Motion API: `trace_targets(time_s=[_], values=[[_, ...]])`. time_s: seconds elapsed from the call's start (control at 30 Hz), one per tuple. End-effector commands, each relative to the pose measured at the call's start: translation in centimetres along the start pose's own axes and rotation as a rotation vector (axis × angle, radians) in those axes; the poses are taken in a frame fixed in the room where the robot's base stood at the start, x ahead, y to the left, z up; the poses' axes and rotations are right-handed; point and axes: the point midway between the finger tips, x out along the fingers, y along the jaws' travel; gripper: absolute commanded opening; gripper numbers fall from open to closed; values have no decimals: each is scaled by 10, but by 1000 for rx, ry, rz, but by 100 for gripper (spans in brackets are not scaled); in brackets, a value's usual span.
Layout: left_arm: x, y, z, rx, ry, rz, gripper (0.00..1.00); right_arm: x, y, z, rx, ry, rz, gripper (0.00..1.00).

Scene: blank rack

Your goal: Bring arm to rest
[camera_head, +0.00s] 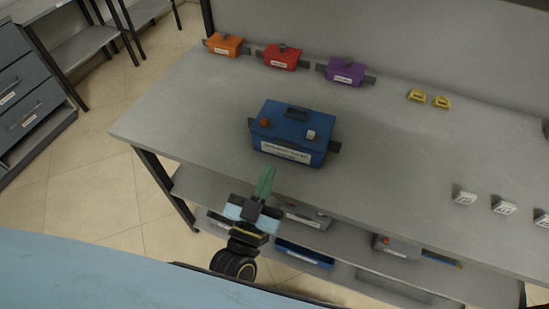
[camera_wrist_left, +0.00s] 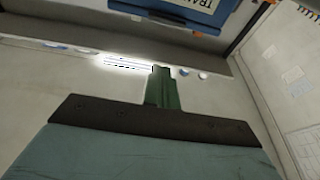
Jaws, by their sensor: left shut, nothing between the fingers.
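My left gripper (camera_head: 265,183) is in front of the table's near edge in the head view, its green fingertips together and empty. The fingers also show closed in the left wrist view (camera_wrist_left: 161,88), pointing away from the camera. A blue box (camera_head: 280,139) with a white label stands on the tabletop beyond the fingertips, apart from them. Part of a blue labelled object (camera_wrist_left: 185,12) shows at the top of the wrist view. My right gripper is not in either view.
The grey table (camera_head: 185,125) carries an orange box (camera_head: 226,44), a red box (camera_head: 282,56) and a purple box (camera_head: 346,71) along its back. Yellow pieces (camera_head: 417,95) and white labelled blocks (camera_head: 465,198) sit to the right. A lower shelf holds more boxes (camera_head: 304,254). Drawers (camera_head: 28,105) stand at left.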

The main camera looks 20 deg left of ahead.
Motion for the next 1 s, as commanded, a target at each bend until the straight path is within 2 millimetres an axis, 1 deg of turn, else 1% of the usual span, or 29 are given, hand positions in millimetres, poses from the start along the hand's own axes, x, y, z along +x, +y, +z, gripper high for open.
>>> trace_targets(time_s=[0.03,0.17,0.43,0.53,0.67,0.77,0.87,1.0], values=[[-4,0,1,0,-2,1,0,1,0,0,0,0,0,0],[-8,0,0,0,0,0,0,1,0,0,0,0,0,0],[-7,1,1,0,-13,11,0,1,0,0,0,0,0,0],[-5,3,4,-4,-68,51,0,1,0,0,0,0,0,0],[-4,6,14,-7,-210,136,0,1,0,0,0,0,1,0],[-8,6,23,-6,-349,197,0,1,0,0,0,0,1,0],[-17,2,32,-1,-497,241,0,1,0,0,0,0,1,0],[-37,-10,41,15,-712,272,0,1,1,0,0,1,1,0]])
